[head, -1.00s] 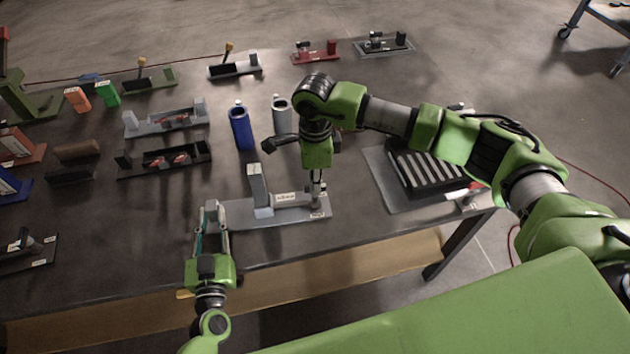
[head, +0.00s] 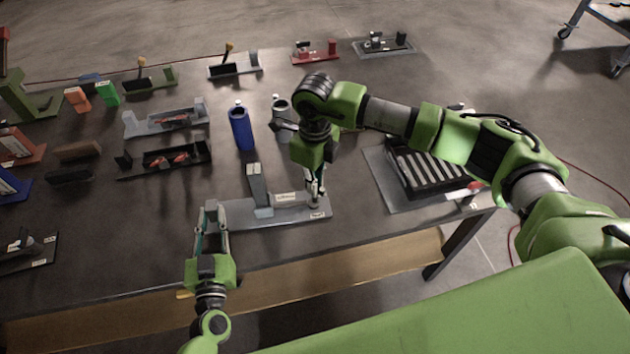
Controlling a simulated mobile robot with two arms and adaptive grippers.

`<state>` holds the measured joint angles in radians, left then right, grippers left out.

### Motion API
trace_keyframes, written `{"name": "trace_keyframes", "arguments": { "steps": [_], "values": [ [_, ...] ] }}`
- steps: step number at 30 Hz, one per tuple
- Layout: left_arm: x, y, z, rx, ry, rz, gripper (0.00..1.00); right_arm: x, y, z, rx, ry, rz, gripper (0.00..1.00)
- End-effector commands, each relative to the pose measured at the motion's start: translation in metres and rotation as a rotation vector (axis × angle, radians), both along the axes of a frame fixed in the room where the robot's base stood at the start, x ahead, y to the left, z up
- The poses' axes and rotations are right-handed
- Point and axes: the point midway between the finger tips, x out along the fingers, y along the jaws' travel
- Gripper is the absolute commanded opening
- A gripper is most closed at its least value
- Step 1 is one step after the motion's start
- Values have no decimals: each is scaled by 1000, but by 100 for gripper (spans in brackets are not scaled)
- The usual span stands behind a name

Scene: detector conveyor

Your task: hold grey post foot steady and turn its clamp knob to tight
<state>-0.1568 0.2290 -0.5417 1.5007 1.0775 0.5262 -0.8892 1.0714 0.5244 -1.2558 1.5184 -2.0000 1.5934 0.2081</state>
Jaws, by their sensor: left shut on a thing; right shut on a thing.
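The grey post foot (head: 264,213) lies near the table's front edge, a flat plate with an upright grey post (head: 255,184) and white labels. My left gripper (head: 211,212) comes from the front and is shut on the left end of the foot. My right gripper (head: 315,196) points down from above at the right end of the plate. It is shut on the clamp knob there, which is mostly hidden between the fingers. The knob's exact angle cannot be told.
A black ribbed tray (head: 430,172) on a grey plate stands to the right. Behind the foot stand a blue cylinder (head: 241,130) and a grey cylinder (head: 281,107). Several fixtures fill the left and back. The table between the foot and the left-hand fixtures is bare.

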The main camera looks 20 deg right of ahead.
Motion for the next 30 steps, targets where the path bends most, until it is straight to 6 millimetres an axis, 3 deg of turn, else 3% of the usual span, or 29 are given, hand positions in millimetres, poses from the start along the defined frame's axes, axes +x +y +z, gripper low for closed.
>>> {"name": "trace_keyframes", "arguments": {
  "steps": [17, 20, 30],
  "values": [
    [0, 0, -1, 0, 3, -1, 0, 1, 0, 1, 1, -3, -42, 0],
    [0, 0, -1, 0, 3, -1, 0, 1, 0, 1, 1, -3, -41, 24],
    [0, 0, -1, 0, 2, -1, 0, 1, 0, 1, 1, -1, -40, 24]
  ]
}}
